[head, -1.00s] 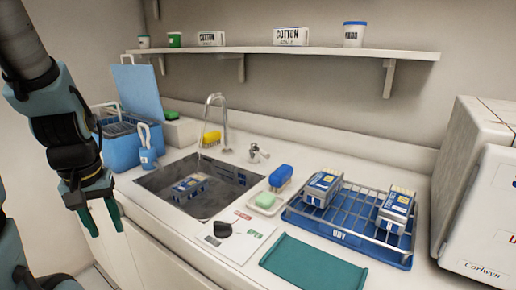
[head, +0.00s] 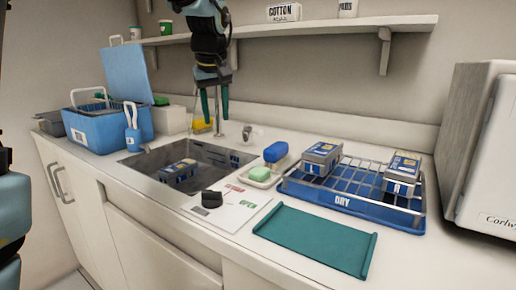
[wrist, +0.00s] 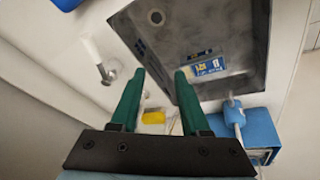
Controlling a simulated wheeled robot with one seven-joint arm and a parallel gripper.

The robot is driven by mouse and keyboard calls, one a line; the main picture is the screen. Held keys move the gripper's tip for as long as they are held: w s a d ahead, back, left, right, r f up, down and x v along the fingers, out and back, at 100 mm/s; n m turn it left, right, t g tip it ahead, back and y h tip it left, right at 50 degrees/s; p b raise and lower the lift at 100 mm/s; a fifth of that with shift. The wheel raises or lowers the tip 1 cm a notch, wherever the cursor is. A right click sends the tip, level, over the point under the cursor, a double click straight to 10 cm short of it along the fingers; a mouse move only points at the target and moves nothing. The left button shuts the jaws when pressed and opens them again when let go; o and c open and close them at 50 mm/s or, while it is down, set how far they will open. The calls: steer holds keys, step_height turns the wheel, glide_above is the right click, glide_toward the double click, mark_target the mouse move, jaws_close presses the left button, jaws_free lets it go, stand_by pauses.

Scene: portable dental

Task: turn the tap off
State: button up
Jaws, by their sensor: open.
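The small chrome tap lever (head: 248,132) stands on the counter behind the sink. It also shows in the wrist view (wrist: 103,70), left of my fingers. My gripper (head: 215,118) is open and empty, pointing down by the back of the sink, to the left of the lever in the head view. The tap's curved spout is mostly hidden behind my gripper in the head view. The steel sink (head: 146,161) holds a blue and grey instrument box (head: 179,171). I cannot tell whether water is running.
A green soap, blue sponge (head: 276,152) and drying rack (head: 350,203) stand to the right. A yellow sponge (wrist: 153,117) is near my fingers. A shelf (head: 400,22) overhangs the back.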

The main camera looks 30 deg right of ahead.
steer(key=h+b, duration=0.1)
steer(key=b, duration=0.1)
glide_toward(258, 131)
steer(key=shift+t, duration=0.3)
steer(key=x, duration=0.9)
steer(key=shift+w+d, duration=0.1)
steer(key=shift+d, duration=0.1)
jaws_close()
stand_by(0.6)
